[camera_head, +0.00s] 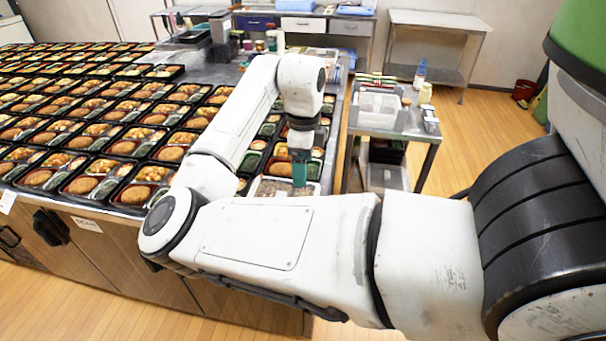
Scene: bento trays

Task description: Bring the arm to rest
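My white arm stretches from the right across the front of the picture, bends at an elbow over the table's front edge and reaches back over the table. Its wrist points down. My gripper (300,172) has teal fingers and hangs over or at a light-rimmed tray (257,188) near the table's right front corner. The fingers are small and seen nearly edge-on, so I cannot tell whether they are apart or hold anything. My forearm hides part of that tray and of the table's front edge.
Rows of black bento trays (98,187) cover the steel table to the left. A steel cart (408,126) with containers and bottles stands right of the table. A steel bench (440,20) and drawers (305,25) stand at the back. Wooden floor (497,135) is clear at the right.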

